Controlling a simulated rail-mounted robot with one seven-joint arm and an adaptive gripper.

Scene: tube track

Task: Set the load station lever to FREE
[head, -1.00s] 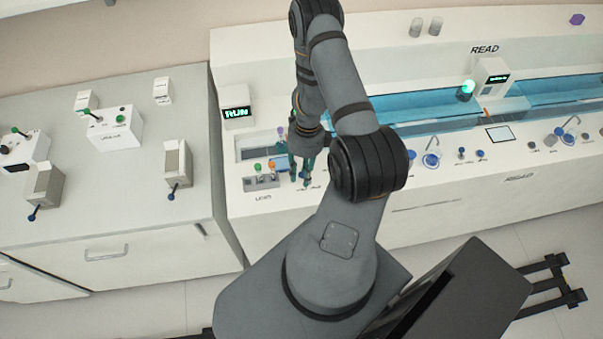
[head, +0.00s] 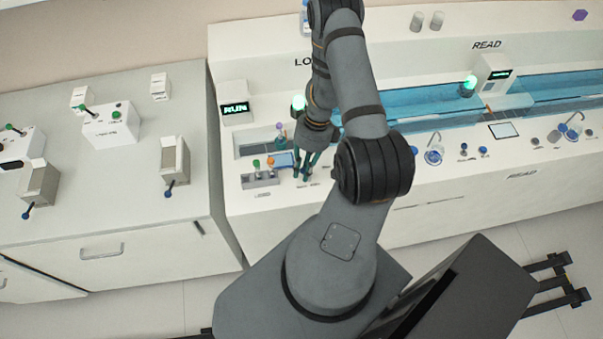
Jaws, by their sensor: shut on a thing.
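My gripper (head: 304,173) points down at the front panel of this station, just right of a grey block with a green and an orange knob (head: 263,172). Its fingers are closed on a small control there, which appears to be the station lever; the fingers hide most of it, and its setting cannot be read.
A second station marked READ stands to the right, with its lamp (head: 469,82) and a blue channel (head: 430,108). A separate cabinet (head: 100,200) at the left carries several small boxes with levers. My arm covers the middle of the bench.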

